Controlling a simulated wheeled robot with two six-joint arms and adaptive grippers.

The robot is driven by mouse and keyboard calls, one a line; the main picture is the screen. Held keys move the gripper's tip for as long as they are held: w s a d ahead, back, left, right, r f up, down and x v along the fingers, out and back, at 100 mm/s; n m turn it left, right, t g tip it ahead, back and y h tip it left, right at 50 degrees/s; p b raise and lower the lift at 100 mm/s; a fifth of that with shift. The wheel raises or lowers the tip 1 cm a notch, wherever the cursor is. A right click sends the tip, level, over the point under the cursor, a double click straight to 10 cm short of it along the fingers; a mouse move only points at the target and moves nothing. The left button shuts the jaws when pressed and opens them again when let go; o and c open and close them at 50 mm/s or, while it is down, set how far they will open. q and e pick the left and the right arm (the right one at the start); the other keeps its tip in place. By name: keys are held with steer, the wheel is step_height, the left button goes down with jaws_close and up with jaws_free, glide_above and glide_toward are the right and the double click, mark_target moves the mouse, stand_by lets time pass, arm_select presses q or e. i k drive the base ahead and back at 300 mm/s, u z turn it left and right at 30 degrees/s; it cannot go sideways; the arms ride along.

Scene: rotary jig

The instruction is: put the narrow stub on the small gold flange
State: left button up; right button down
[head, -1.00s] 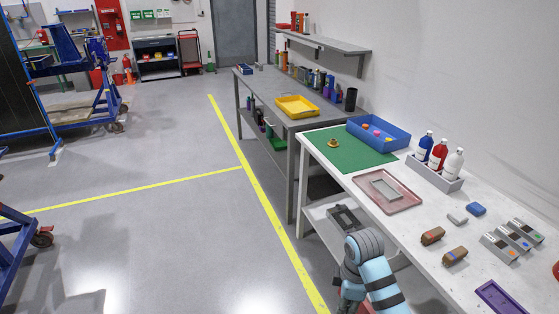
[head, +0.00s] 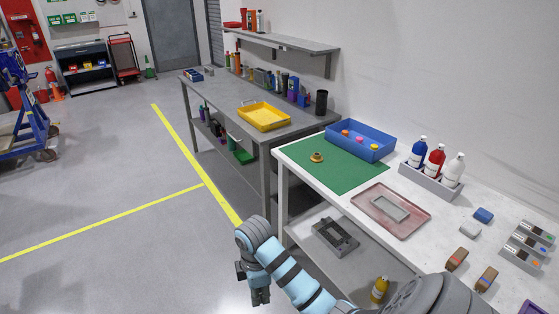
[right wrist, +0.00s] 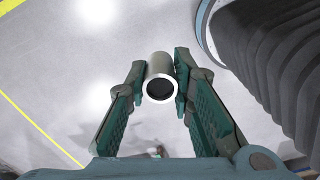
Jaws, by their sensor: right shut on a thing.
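The narrow stub (right wrist: 159,78) is a short pale metal tube with a dark bore, seen in the right wrist view. My right gripper (right wrist: 161,84) is shut on it, with one finger on each side. In the head view my right gripper (head: 260,297) hangs over the floor, left of the workbench, and the stub cannot be made out there. The small gold flange (head: 317,157) lies on the green mat (head: 345,176) on the bench, well apart from the gripper. My left gripper is not in view.
A blue bin (head: 376,150) with several coloured pieces stands behind the mat. A reddish tray (head: 416,229) with a grey frame lies to its right. A grey holder (head: 431,187) carries bottles. The green mat is clear around the flange.

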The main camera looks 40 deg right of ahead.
mark_target(317, 155)
steer(key=z, duration=0.2)
steer(key=i, duration=1.45)
steer(key=z, duration=0.7)
